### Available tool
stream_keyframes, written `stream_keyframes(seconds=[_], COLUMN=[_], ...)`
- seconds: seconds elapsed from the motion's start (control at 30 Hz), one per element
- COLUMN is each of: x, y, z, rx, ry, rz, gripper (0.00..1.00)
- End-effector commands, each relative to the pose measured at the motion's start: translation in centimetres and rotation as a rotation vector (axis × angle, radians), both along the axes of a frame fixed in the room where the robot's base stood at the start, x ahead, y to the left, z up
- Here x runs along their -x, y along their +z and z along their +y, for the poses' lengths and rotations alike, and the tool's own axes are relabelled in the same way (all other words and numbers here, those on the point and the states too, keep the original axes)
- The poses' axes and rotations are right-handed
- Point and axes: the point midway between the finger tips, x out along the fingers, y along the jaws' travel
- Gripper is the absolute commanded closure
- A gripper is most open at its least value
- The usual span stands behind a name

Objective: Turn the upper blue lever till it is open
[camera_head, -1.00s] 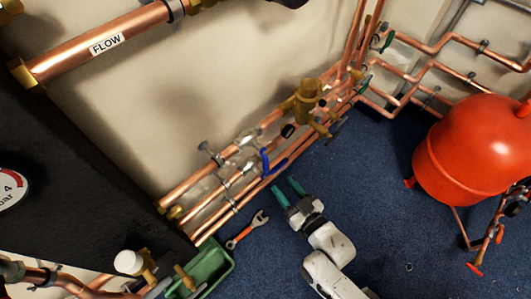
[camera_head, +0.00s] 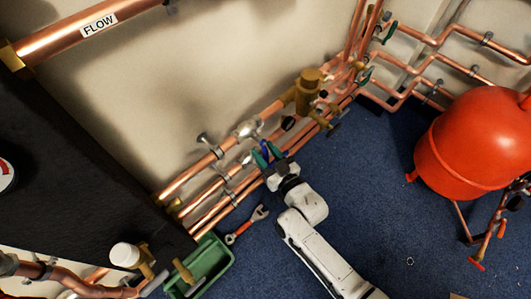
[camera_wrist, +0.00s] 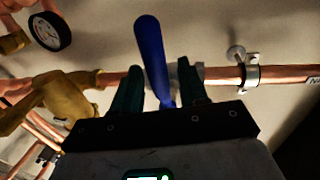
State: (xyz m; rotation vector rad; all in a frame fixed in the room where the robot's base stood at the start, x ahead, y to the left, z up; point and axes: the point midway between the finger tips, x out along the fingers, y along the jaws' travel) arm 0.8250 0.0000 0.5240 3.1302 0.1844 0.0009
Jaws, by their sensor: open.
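The blue lever (camera_wrist: 152,55) stands upright in the wrist view, in front of a horizontal copper pipe (camera_wrist: 290,74). My gripper (camera_wrist: 157,88) is open, with one teal finger on each side of the lever's lower part. Small gaps seem to show between lever and fingers; contact cannot be told. In the head view my gripper (camera_head: 267,154) is at the pipe run along the wall, and only a bit of blue shows between its fingers. The lever's valve body is partly hidden behind the lever and fingers.
A brass fitting (camera_head: 308,92) sits on the pipes right of my gripper; a round gauge (camera_wrist: 50,31) shows at upper left in the wrist view. An orange-handled wrench (camera_head: 246,226) and green tray (camera_head: 228,262) lie below. A red tank (camera_head: 475,145) stands right.

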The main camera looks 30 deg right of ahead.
Motion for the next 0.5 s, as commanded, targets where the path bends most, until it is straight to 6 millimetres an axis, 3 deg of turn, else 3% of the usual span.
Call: stream_keyframes(seconds=[0.23, 0.5], x=[-0.08, -0.06], y=[0.02, 0.01], z=[0.01, 0.01], rx=[0.000, 0.000], ry=[0.000, 0.000], rz=[0.000, 0.000], gripper=[0.57, 0.82])
